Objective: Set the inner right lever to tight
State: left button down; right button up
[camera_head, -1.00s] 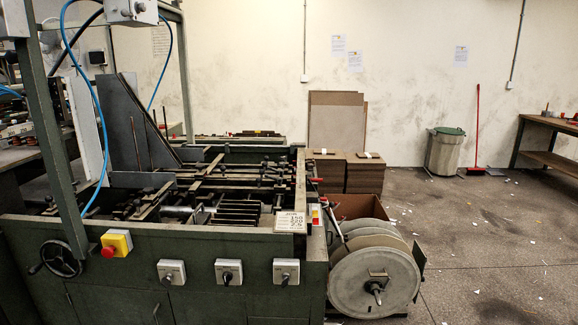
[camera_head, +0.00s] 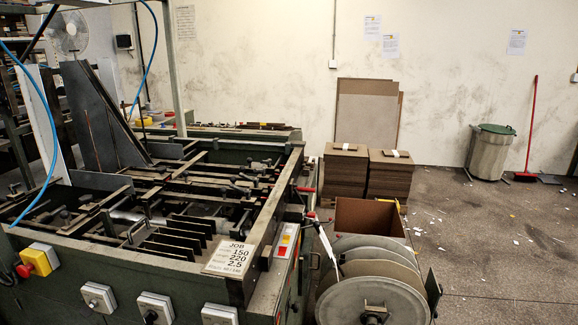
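The greyboard feeder (camera_head: 120,275) is a dark green machine across the left and front of the head view. Inside its frame, several small black levers and clamps (camera_head: 238,189) sit on the bars at the right of the bed. I cannot tell which of them is the inner right lever, nor whether it is tight or loose. Red-tipped handles (camera_head: 305,189) stick out of the right side of the frame. A job card (camera_head: 229,258) reading 150, 220 and 2.5 lies on the near right corner. Neither of my grippers is in view.
A large reel (camera_head: 370,300) and an open cardboard box (camera_head: 372,219) stand right of the feeder. Stacks of board (camera_head: 345,172) stand behind them near the wall. A bin (camera_head: 489,152) and red broom (camera_head: 532,118) are farther right. The floor (camera_head: 485,250) at right is open, with paper scraps.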

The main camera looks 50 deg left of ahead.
aim_at(263, 170)
jog(key=i, duration=2.25)
jog(key=u, duration=1.85)
